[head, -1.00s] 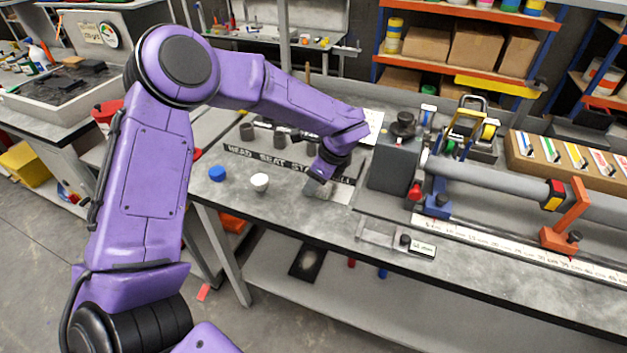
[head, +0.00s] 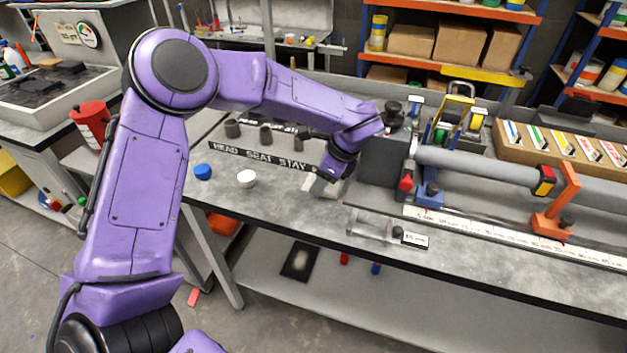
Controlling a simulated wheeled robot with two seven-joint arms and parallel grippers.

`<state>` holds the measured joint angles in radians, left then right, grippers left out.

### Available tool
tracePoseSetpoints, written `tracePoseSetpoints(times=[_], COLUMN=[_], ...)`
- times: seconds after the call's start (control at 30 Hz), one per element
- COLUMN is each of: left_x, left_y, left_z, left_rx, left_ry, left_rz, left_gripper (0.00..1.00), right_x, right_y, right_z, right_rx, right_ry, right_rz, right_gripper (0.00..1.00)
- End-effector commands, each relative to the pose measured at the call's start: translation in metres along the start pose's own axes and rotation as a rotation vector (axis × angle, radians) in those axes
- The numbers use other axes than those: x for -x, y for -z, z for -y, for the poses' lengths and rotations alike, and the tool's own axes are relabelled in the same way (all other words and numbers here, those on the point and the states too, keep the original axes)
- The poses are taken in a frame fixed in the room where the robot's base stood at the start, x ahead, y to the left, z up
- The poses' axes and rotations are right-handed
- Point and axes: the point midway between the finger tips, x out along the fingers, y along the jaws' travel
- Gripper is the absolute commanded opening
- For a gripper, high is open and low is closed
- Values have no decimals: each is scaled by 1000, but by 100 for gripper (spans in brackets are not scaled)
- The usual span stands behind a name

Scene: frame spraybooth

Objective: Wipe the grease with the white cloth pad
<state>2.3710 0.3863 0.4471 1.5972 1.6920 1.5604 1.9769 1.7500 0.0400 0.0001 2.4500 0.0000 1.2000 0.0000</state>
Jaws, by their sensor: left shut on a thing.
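My left gripper (head: 323,186) points down at the grey workbench (head: 290,210), near its front edge and just right of the HEAD SEAT STAY label strip. It is shut on a pale, whitish piece that looks like the white cloth pad (head: 328,192), low at the bench top. The gripper and wrist hide most of the pad, and I cannot tell whether it touches the surface. I cannot make out the grease; any of it near the pad is hidden or too small to see. My right gripper is not in view.
A white cap (head: 246,178) and a blue cap (head: 203,172) stand left of the gripper. Dark cylinders (head: 266,136) stand behind the label strip. A clear tray (head: 370,228) and a fixture with a long grey tube (head: 480,163) lie to the right. Bare bench lies in front.

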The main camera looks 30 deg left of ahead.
Motion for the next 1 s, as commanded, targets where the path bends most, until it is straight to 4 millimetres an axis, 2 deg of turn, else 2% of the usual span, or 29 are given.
tracePoseSetpoints(times=[0.1, 0.27, 0.6, 0.83, 1.0], left_x=[1, 2, -7, -10, -17], left_y=[10, 9, -15, -22, -35], left_z=[0, 0, 0, 0, 0], left_rx=[0, 1, 1, 0, 2], left_ry=[1, -1, -1, 0, 0], left_rz=[0, -1, -1, 0, -1], left_gripper=[17, 17, 17, 17, 17], right_x=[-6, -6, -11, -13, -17], right_y=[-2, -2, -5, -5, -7], right_z=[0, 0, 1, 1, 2], right_rx=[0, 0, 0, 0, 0], right_ry=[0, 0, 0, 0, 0], right_rz=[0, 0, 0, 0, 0], right_gripper=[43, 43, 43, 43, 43])
